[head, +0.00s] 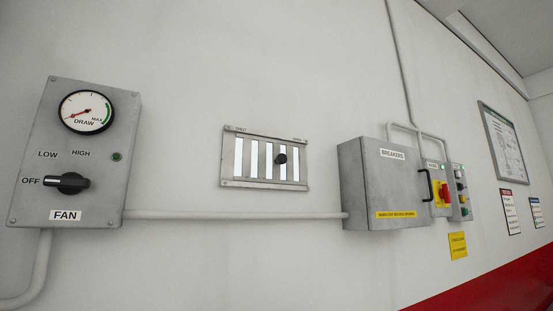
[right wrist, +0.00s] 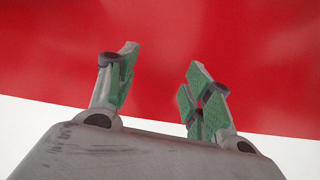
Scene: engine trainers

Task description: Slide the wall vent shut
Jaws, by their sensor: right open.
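The wall vent (head: 264,157) is a grey metal frame with vertical slats, mounted on the wall near the middle of the head view. Bright white gaps show between its slats. A round black knob (head: 280,159) stands out from the vent's face, right of its middle. The word "SHUT" is at the vent's top left; a label at its top right is too small to read. My right gripper (right wrist: 160,85) shows only in the right wrist view, open and empty, against a red and white background. The vent is not in that view. My left gripper is in neither view.
A fan panel (head: 74,130) with a gauge and a black switch is on the wall at left. A grey breaker box (head: 360,190) stands out from the wall at right. A conduit (head: 220,215) runs below the vent between them.

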